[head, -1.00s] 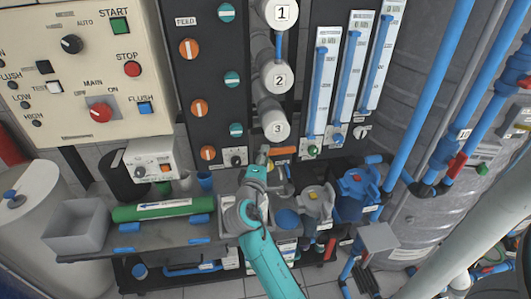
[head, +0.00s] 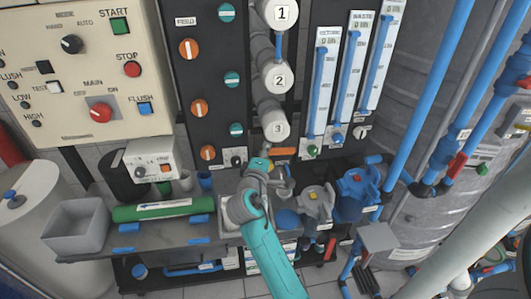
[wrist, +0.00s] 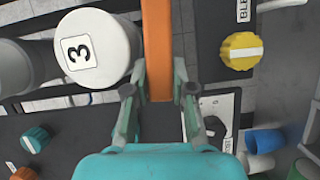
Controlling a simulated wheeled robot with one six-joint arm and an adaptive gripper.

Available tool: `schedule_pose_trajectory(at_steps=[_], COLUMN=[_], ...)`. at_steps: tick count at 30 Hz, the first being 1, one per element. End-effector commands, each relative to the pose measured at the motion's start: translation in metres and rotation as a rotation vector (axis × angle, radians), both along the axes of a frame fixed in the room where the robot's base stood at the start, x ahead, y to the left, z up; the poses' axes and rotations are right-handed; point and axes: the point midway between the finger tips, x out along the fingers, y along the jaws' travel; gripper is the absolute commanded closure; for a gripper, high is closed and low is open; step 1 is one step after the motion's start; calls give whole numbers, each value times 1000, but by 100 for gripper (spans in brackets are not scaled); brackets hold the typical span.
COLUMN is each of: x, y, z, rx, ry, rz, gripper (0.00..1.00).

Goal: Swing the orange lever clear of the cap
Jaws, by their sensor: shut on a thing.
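The orange lever (wrist: 157,45) runs as a straight bar beside the white cap marked 3 (wrist: 90,50) in the wrist view. Its face and number are uncovered there, with the lever apart from the face. In the head view the lever (head: 284,151) lies roughly level just below cap 3 (head: 268,122). My gripper (wrist: 158,88) is shut on the lever's near end, one finger on each side. In the head view my gripper (head: 262,155) is small and sits below cap 3, so the grip itself is hard to see there.
A yellow knob (wrist: 242,50) stands right of the lever in the wrist view, with a dark selector knob (wrist: 214,122) nearer my gripper. Caps 2 (head: 278,79) and 1 (head: 281,13) rise above cap 3. Flow meters (head: 321,90) stand to the right.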

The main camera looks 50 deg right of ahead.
Motion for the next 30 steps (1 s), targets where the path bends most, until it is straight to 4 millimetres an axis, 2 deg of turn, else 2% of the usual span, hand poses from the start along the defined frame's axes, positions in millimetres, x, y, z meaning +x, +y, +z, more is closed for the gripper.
schedule_pose_trajectory(at_steps=[4,12,13,14,30], x=[-1,-1,-1,-1,0], y=[-1,-1,-1,-1,0], z=[3,3,3,3,2], rx=[61,66,65,65,38], ry=[-52,-55,-54,-54,-31], rz=[-1,-1,-1,-1,0], gripper=[100,100,69,65,65])
